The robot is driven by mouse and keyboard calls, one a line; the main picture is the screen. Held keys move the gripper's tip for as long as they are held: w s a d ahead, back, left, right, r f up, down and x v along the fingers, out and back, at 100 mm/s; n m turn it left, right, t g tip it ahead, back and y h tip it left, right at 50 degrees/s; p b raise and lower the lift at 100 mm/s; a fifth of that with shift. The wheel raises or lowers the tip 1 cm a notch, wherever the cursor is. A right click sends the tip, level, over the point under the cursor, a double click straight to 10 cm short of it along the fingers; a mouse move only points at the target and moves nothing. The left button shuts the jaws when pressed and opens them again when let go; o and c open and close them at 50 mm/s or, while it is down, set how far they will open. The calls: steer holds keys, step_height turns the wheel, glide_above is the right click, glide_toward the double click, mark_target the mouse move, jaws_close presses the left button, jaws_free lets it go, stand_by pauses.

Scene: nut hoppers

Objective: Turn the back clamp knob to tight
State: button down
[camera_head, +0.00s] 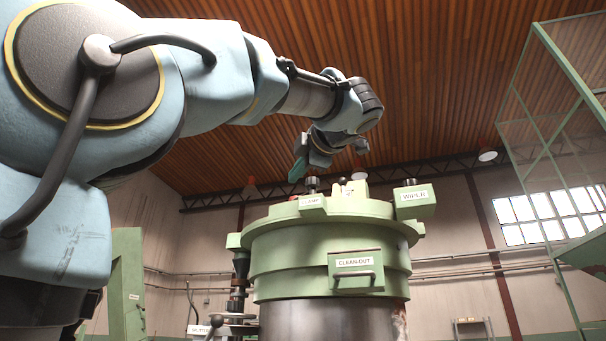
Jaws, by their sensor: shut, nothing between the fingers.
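A green hopper (322,236) stands on a grey metal drum. On its top, a dark knob (312,185) stands above a green block (312,202) whose small label seems to read CLAMP. Which clamp knob is the back one, and how far it is turned, I cannot tell. My gripper (298,171) hangs at the end of my arm, just above and left of this dark knob. Its teal fingertips are shut and empty. They look apart from the knob, though the depth is hard to judge.
A WIPER box (413,200) with a dark knob (409,182) sits at the lid's right. A pale fitting (347,187) stands mid-lid. A CLEAN-OUT door (355,271) with a handle is in front. A green mesh frame (550,130) rises at right.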

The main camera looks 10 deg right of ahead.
mark_target(312, 184)
steer(key=w+d+p, duration=0.1)
steer(key=w+p, duration=0.3)
steer(key=w, duration=0.4)
steer(key=shift+w+d, duration=0.35)
steer(key=shift+d, duration=0.05)
steer(key=shift+w, duration=0.1)
